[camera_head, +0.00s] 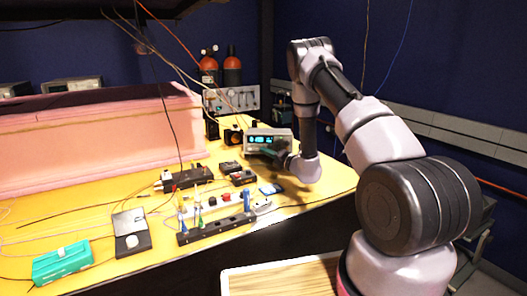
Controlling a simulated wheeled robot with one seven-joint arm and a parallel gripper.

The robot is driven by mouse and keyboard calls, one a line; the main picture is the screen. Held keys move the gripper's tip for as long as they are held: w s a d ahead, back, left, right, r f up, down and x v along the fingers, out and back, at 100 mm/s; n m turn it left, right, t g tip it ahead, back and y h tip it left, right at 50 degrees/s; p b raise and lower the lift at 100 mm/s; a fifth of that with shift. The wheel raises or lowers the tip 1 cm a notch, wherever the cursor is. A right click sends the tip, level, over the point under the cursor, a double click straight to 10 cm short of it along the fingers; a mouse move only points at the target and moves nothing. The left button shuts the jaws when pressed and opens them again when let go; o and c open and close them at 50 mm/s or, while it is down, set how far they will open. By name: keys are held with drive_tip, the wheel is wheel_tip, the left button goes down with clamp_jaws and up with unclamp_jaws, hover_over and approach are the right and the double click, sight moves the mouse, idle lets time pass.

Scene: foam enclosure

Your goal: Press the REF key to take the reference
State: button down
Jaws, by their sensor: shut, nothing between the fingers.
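A grey box instrument (284,133) with a lit blue-green display (259,139) stands at the back right of the yellow bench. My arm comes in from the right and bends down. My gripper (263,153) is small in view, shut and empty, low in front of the instrument's face. I cannot tell whether it touches the panel. No REF label can be read at this size, and my gripper and wrist hide part of the lower front.
Small black boxes (242,177) lie on the yellow bench (150,262) in front of the instrument. A rack (215,230) with coloured tools stands near the front edge. A pink foam enclosure (95,125) fills the back left. Red cylinders (232,71) and loose cables are behind.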

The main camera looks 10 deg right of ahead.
drive_tip(key=shift+s, duration=0.1)
drive_tip(key=shift+s+a+r, duration=0.15)
drive_tip(key=shift+s+a, duration=0.05)
drive_tip(key=shift+s, duration=0.55)
drive_tip(key=shift+s+a+r, duration=0.15)
drive_tip(key=shift+s+r, duration=0.05)
drive_tip(key=shift+s, duration=0.55)
drive_tip(key=shift+s+a+r, duration=0.15)
drive_tip(key=shift+s+a, duration=0.05)
drive_tip(key=shift+s, duration=0.55)
